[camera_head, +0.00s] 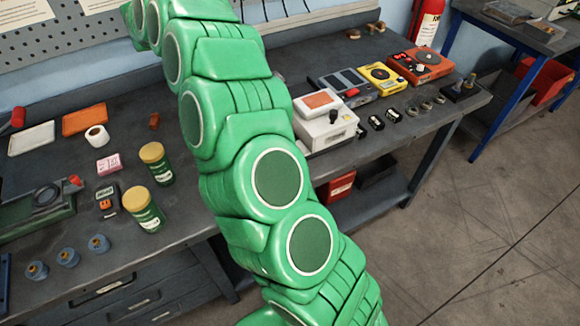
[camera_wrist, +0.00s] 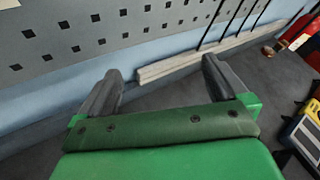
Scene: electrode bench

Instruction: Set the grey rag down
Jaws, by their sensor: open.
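My gripper (camera_wrist: 160,66) shows in the wrist view with its two dark fingers wide apart. Nothing is held between the fingers. Past the fingertips are the bench's back edge, a pale rail and the blue wall. I cannot make out a grey rag in either view; my green arm hides part of the bench in the head view. My gripper itself is outside the head view, beyond its top edge.
The dark bench (camera_head: 190,110) carries green jars (camera_head: 143,208), a white box device (camera_head: 325,130), a yellow device (camera_head: 380,78) and an orange device (camera_head: 420,66). A pegboard (camera_wrist: 100,25) is on the wall. A fire extinguisher (camera_head: 427,22) hangs at the back.

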